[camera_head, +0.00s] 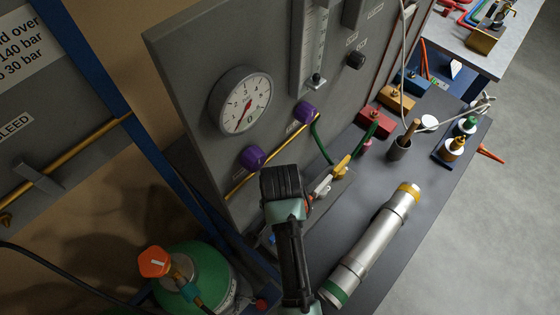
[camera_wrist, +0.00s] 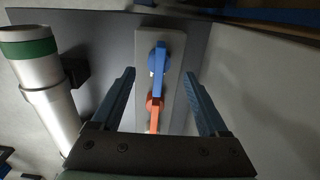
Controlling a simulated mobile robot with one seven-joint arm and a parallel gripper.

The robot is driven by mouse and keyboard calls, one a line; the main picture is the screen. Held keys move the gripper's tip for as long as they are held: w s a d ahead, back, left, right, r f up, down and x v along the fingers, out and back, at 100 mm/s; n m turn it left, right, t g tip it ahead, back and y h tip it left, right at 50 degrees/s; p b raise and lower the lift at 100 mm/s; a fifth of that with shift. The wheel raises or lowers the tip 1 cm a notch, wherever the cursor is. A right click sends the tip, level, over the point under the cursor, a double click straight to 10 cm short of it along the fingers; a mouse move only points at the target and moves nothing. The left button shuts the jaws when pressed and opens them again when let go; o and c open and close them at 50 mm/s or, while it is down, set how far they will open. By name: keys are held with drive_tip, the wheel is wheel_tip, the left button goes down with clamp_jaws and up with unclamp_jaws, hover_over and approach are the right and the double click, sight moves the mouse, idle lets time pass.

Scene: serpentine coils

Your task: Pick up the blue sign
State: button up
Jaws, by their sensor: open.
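No blue thing here is plainly a sign. In the wrist view, a blue lever-shaped piece (camera_wrist: 159,60) sits on a pale grey plate (camera_wrist: 174,40), above an orange piece (camera_wrist: 153,104). My gripper (camera_wrist: 163,78) is open, with one finger on each side of these pieces and apart from them. Nothing is held between the fingers. In the head view my dark arm reaches up beside the gauge panel, and I cannot make out the fingertips there. A blue block (camera_head: 411,81) lies farther back on the bench.
A metal cylinder (camera_head: 373,245) with a green band lies on the dark bench, close to my arm; it also shows in the wrist view (camera_wrist: 45,90). The gauge panel (camera_head: 190,80) stands left of my arm. A green gas bottle (camera_head: 205,268) stands below. Grey floor is clear at right.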

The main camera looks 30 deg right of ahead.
drive_tip(key=f, duration=0.4)
drive_tip(key=shift+s+a+f+p, duration=0.2)
drive_tip(key=shift+f+p, duration=0.15)
drive_tip(key=shift+f, duration=0.05)
clamp_jaws()
